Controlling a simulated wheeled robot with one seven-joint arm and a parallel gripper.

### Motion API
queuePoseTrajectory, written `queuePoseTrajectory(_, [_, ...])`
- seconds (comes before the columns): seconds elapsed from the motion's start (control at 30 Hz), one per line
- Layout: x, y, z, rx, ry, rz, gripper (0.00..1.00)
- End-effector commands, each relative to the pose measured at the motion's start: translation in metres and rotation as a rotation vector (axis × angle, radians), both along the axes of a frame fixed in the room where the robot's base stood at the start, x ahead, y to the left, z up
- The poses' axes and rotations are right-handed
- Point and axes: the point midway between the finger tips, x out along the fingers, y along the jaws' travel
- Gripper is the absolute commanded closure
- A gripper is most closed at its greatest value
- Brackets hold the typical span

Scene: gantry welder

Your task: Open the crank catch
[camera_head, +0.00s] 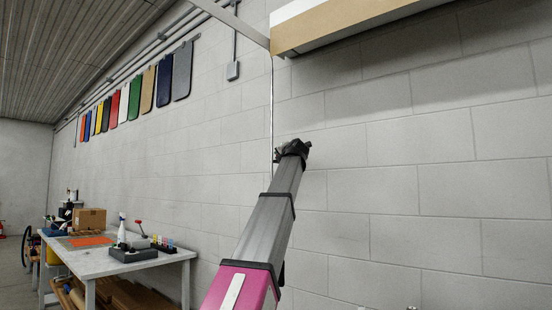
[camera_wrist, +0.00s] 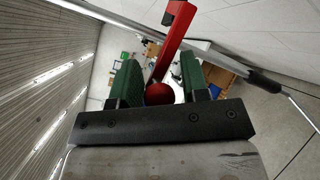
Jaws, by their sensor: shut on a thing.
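In the wrist view the crank catch shows as a red arm (camera_wrist: 174,40) with a round red knob (camera_wrist: 159,93) at its near end. The green fingers of my gripper (camera_wrist: 160,80) stand on either side of the knob and are shut on it. The far end of the red arm reaches the top of the view, near a long grey rod (camera_wrist: 225,62). In the head view my gripper (camera_head: 293,149) is a small dark shape against the block wall, beside a thin upright rod (camera_head: 272,110). The red crank cannot be made out there.
A wood-and-white box (camera_head: 350,22) juts from the wall above my arm. A workbench (camera_head: 100,262) with a cardboard box (camera_head: 89,219), bottles and small tools stands at lower left. Coloured panels (camera_head: 148,90) hang along the wall. The wall right of my arm is bare.

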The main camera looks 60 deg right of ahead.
Motion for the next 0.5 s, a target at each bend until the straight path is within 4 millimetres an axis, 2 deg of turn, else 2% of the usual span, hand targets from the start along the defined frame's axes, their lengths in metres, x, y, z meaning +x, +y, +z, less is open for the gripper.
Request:
queuePoseTrajectory(0.37, [-0.0017, -0.0024, 0.0038, -0.013, 0.001, -0.006, 1.0])
queuePoseTrajectory(0.4, [-0.0017, -0.0023, 0.0038, -0.013, 0.002, -0.005, 0.52])
queuePoseTrajectory(0.43, [-0.0016, -0.0023, 0.0037, -0.013, 0.002, -0.005, 0.48])
queuePoseTrajectory(0.5, [-0.0014, -0.0021, 0.0032, -0.01, 0.002, -0.005, 0.48])
